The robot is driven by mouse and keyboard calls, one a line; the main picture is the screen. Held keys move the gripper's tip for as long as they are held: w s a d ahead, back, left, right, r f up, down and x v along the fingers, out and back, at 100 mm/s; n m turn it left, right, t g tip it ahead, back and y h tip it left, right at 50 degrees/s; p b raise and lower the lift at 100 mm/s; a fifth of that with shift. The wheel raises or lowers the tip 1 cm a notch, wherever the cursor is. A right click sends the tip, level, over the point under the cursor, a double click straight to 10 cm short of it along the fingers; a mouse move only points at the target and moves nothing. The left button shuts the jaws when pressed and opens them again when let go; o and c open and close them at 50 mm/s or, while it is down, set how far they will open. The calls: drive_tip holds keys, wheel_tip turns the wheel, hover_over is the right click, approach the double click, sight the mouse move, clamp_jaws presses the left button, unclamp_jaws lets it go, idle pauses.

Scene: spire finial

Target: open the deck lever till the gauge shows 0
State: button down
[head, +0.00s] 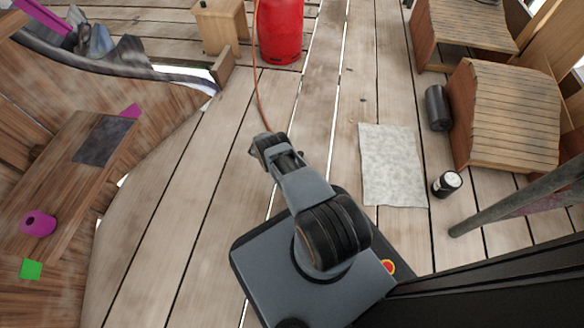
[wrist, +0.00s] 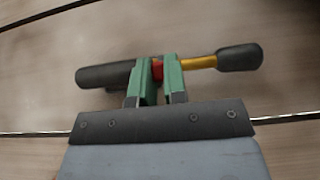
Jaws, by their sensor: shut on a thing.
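In the wrist view my gripper (wrist: 157,72) has its two green fingers closed about a bar. The bar is a lever-like handle (wrist: 199,63), with a yellow shaft, a red part between the fingers, a dark grip at right and a thick dark tube at left. I cannot tell for sure that it is the deck lever. In the head view my gripper (head: 263,150) is low over the planks, and the handle cannot be made out there. A small dark cylinder with a pale round top (head: 448,183) stands at right; no gauge reading is legible.
A red tank (head: 281,30) stands at the back, and an orange line (head: 261,95) runs down to near my gripper. A pale mat (head: 392,165) and wooden crates (head: 510,120) are at right. A wooden bench (head: 62,175) is at left. Planks left of my arm are clear.

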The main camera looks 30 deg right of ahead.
drive_tip(key=c, duration=1.2)
unclamp_jaws()
drive_tip(key=shift+o, duration=0.2)
drive_tip(key=v, duration=1.4)
drive_tip(key=shift+s, duration=0.1)
